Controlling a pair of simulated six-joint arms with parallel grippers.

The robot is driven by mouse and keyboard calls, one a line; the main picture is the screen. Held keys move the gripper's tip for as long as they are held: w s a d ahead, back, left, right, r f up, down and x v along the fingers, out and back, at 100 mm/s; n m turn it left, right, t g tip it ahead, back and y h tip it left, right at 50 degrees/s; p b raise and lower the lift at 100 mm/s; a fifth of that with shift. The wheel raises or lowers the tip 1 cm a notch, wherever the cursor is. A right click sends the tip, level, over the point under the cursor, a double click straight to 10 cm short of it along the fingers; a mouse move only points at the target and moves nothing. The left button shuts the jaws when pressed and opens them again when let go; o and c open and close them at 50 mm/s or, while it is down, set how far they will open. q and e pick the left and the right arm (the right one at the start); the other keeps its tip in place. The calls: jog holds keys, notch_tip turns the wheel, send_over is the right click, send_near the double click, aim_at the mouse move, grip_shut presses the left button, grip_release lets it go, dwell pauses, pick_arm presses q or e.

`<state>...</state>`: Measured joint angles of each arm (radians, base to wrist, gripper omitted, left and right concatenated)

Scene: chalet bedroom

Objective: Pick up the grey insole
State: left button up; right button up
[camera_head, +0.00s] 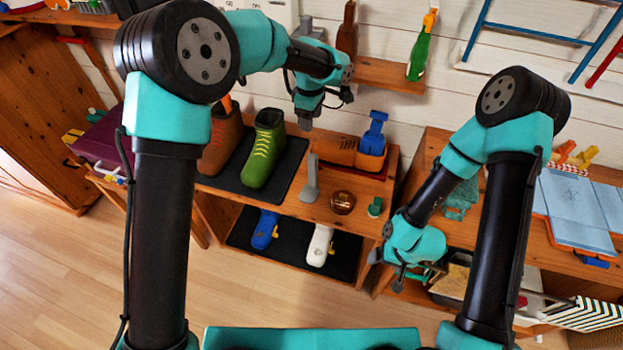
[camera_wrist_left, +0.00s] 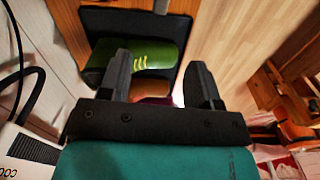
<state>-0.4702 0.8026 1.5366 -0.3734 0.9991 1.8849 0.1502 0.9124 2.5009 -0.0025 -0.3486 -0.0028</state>
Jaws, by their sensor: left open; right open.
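A narrow grey piece (camera_head: 311,182) stands on the upper shelf top, right of the green shoe; it may be the grey insole, but I cannot tell for certain. My left gripper (camera_head: 305,122) is above the back of the shelf near the wall, further back than the grey piece and apart from it. In the left wrist view my left gripper (camera_wrist_left: 160,85) is open and empty, with the green shoe (camera_wrist_left: 140,60) beyond its fingers. My right gripper (camera_head: 386,268) is open, low at the right end of the shelf, in front of the gap between the two units.
A green shoe (camera_head: 263,148) and a brown shoe (camera_head: 221,135) stand on a dark mat. A brown ball-like jar (camera_head: 342,202), a small green bottle (camera_head: 375,207) and a blue-topped holder (camera_head: 373,145) are nearby. Below are blue (camera_head: 265,230) and white (camera_head: 320,245) items.

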aim_at(311, 155)
pick_arm(q)
jog(key=shift+f, duration=0.15)
notch_tip(311, 155, down, 12)
dwell(0.5)
jog(key=shift+f, duration=0.1)
jog(key=shift+d+f, duration=0.1)
jog(key=shift+f, duration=2.4)
jog(key=shift+c, duration=0.4)
grip_shut()
